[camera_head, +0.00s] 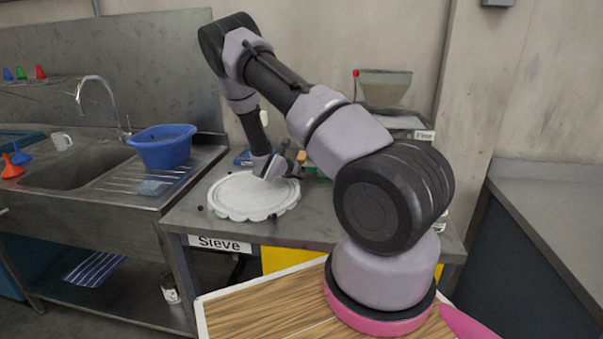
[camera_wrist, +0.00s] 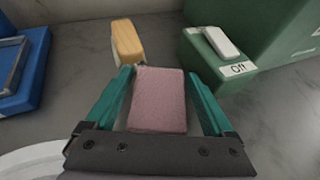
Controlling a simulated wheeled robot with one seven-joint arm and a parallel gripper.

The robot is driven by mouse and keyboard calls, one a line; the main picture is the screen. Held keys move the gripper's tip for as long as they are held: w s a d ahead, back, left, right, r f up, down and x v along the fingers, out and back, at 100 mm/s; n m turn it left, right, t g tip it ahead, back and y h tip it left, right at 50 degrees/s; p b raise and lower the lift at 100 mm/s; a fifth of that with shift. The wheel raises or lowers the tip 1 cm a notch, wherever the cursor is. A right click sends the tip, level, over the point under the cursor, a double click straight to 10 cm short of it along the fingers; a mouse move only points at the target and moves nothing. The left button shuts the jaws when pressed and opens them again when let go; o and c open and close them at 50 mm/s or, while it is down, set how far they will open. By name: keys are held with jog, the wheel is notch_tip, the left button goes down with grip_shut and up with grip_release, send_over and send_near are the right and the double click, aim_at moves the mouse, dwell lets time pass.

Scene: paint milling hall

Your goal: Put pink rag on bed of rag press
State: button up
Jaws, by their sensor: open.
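The pink rag (camera_wrist: 158,100), a flat block-like piece, lies between the two teal fingers of my gripper (camera_wrist: 159,76) in the wrist view. My gripper is open, with a finger along each side of the rag; I cannot tell if either touches it. In the head view my gripper (camera_head: 284,166) is low over the back of the metal table, and the rag cannot be made out there. I cannot tell for sure which thing is the rag press; a green housing (camera_wrist: 215,62) with a white bar and an "Off" label stands right of the rag.
A yellow-tan block (camera_wrist: 127,42) stands just beyond the rag. A blue item (camera_wrist: 22,75) is at the left. A sink with a blue basin (camera_head: 163,148) is farther left.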

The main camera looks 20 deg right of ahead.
jog(key=shift+r, duration=0.1)
jog(key=c, duration=1.1)
